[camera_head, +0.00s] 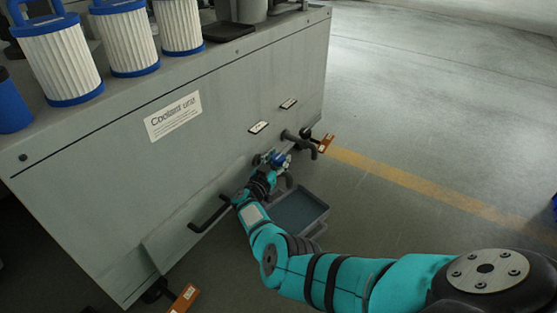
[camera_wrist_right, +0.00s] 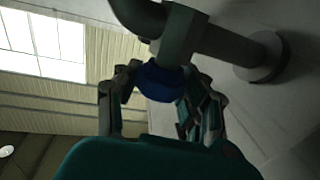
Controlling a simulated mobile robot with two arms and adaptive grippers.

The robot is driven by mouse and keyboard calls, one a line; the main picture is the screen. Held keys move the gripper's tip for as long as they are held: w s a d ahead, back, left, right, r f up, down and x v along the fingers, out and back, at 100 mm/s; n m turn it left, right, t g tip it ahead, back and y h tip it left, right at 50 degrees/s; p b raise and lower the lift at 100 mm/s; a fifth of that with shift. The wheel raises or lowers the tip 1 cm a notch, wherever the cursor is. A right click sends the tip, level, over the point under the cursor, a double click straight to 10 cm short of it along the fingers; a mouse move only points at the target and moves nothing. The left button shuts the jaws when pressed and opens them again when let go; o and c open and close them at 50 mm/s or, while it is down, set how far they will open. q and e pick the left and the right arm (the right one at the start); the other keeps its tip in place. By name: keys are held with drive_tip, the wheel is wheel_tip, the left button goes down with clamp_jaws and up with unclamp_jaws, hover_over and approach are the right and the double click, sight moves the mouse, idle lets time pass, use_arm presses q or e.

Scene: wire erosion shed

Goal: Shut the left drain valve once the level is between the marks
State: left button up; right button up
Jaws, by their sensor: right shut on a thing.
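My right gripper (camera_head: 272,160) is low on the front of the grey coolant unit (camera_head: 110,190). In the wrist view its fingers (camera_wrist_right: 160,95) are closed around a blue knob (camera_wrist_right: 160,82) on a grey pipe (camera_wrist_right: 205,38). In the head view the blue knob (camera_head: 280,160) is partly covered by the gripper; it belongs to the left of two drain outlets. The right outlet (camera_head: 300,139) is a dark elbow pipe just beyond it. A small label sits above each outlet, too small to read. I see no level marks. My left gripper is out of view.
A grey tray (camera_head: 318,205) lies on the floor below the outlets, partly behind my right arm. A dark bar handle (camera_head: 208,214) juts from the unit. Pleated filters (camera_head: 60,62) stand on top.

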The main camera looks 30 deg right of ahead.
drive_tip(key=o, duration=1.2)
